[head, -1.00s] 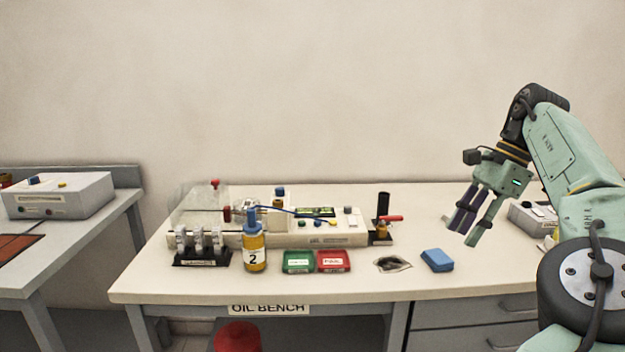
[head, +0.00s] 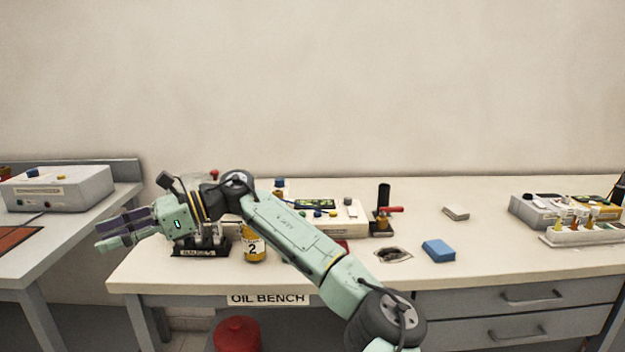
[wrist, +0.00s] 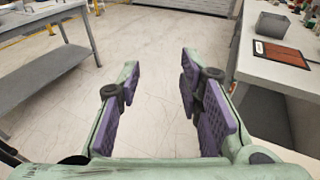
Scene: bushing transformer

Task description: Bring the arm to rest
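My gripper (head: 112,231) is at the left end of the oil bench in the head view, with its fingers pointing left toward the gap between the two benches. In the wrist view my gripper (wrist: 160,84) has its two purple-padded fingers spread wide apart. Only floor shows between them, so it is open and empty. My green arm (head: 295,235) stretches across the front of the oil bench (head: 500,265) and hides part of what stands there.
The amber bottle marked 2 (head: 254,247) and the gauges rack (head: 203,252) stand close to my arm. A blue block (head: 438,251) and a dark-stained cloth (head: 393,255) lie to the right. A grey side bench (head: 50,255) stands at the left. A red bin (head: 237,335) is below.

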